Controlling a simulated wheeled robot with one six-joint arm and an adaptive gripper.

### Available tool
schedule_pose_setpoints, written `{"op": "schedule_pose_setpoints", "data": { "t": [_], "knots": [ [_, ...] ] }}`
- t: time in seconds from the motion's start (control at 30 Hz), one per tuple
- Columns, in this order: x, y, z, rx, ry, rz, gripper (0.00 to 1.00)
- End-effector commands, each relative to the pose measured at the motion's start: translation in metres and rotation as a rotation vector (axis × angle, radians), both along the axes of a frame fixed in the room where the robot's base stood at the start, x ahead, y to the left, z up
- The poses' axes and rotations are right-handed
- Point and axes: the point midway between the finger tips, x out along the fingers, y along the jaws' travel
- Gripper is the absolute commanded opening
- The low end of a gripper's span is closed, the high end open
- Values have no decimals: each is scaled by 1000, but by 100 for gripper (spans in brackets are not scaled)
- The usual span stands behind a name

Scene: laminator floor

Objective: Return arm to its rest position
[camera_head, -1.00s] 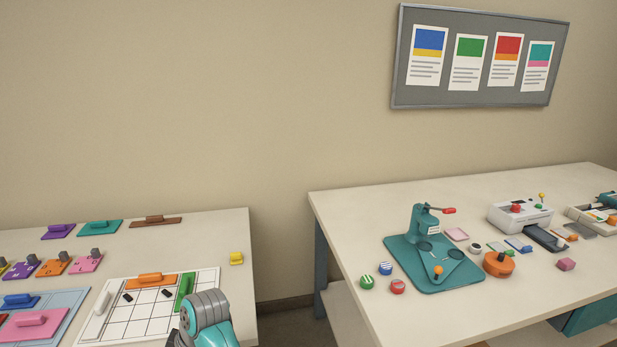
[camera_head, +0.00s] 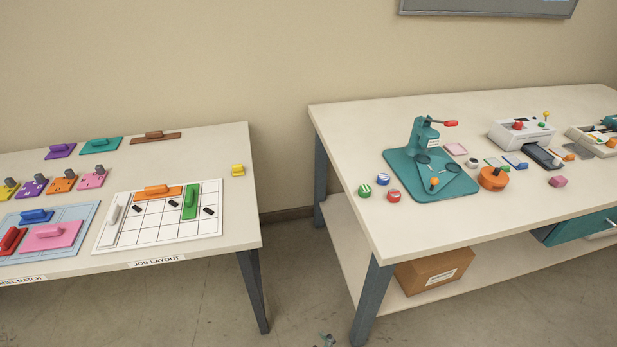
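A small teal and dark piece, most likely of my arm or gripper (camera_head: 325,341), shows at the bottom edge, low over the floor between the two tables. It is too small and cut off to tell whether fingers are open or shut, or whether anything is held. The rest of my arm is out of view. Nothing of mine is over either table.
The left table (camera_head: 190,247) holds a white grid board (camera_head: 150,237), coloured handled plates and a yellow block (camera_head: 238,170). The right table (camera_head: 350,130) holds a teal press (camera_head: 425,135) and a white laminator (camera_head: 523,133). A cardboard box (camera_head: 433,271) sits on its shelf.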

Motion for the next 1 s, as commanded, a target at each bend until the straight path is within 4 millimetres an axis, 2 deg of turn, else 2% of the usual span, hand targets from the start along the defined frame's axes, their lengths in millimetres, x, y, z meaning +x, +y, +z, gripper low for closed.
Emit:
{"op": "schedule_pose_setpoints", "data": {
  "t": [0.03, 0.23, 0.47, 0.77, 1.0],
  "knots": [
    [-16, -15, -3, 9, -9, -36, 100],
    [-69, -65, 5, 56, -76, -173, 100],
    [-133, -112, 33, 113, -160, -315, 100],
    [-212, -155, 97, 192, -278, -473, 100],
    [-266, -176, 166, 256, -376, -573, 100]
  ]
}}
